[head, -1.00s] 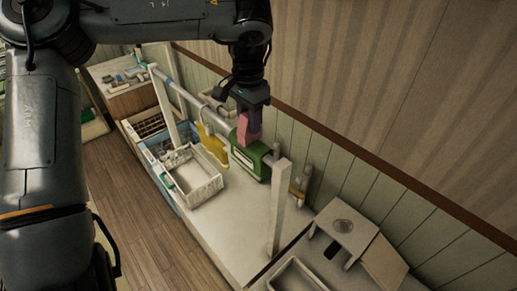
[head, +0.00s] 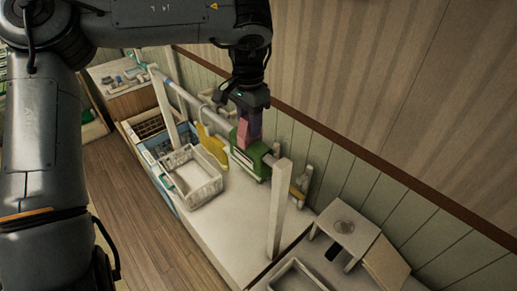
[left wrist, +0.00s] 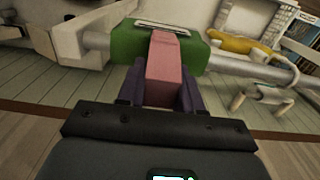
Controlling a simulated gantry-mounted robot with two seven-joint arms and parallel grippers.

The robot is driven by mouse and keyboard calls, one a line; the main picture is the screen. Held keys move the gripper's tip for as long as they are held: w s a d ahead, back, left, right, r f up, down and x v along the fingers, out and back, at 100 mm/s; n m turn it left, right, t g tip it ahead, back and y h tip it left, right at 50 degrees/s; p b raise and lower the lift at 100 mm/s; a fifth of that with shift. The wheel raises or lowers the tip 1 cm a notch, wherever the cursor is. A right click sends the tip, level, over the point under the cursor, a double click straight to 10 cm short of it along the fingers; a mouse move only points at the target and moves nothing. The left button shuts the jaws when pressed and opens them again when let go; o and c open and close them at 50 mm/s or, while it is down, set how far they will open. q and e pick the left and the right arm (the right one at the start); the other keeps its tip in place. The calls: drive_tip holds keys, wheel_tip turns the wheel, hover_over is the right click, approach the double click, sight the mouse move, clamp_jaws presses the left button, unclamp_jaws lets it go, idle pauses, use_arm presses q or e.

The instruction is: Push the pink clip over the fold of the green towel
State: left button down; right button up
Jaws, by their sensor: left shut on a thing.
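The green towel (head: 243,157) hangs folded over a grey rail, with a pale striped patch on its front. The pink clip (head: 255,127) is directly above the towel's fold. My left gripper (head: 253,112) is shut on the pink clip and points down at the rail. In the left wrist view the pink clip (left wrist: 168,65) stands between the purple fingers, and its far end overlaps the green towel (left wrist: 130,40). Whether the clip's jaws straddle the fold or only touch it cannot be told. My right gripper is in no view.
A yellow cloth (head: 212,147) hangs on the rail just left of the towel. A white basket (head: 191,172) stands on the counter below. A white post (head: 277,212) holds the rail's near end. A small white stool (head: 345,227) stands at right. The counter's front is clear.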

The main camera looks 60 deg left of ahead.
use_arm(q)
drive_tip(key=shift+f+b, duration=0.8)
drive_tip(key=shift+f, duration=0.15)
idle(0.5)
drive_tip(key=c, duration=0.7)
unclamp_jaws()
drive_tip(key=shift+o, duration=0.2)
drive_tip(key=shift+r, duration=0.15)
drive_tip(key=shift+r, duration=0.3)
wheel_tip(320, 180, up, 9)
drive_tip(key=shift+p, duration=0.5)
drive_tip(key=shift+r, duration=0.45)
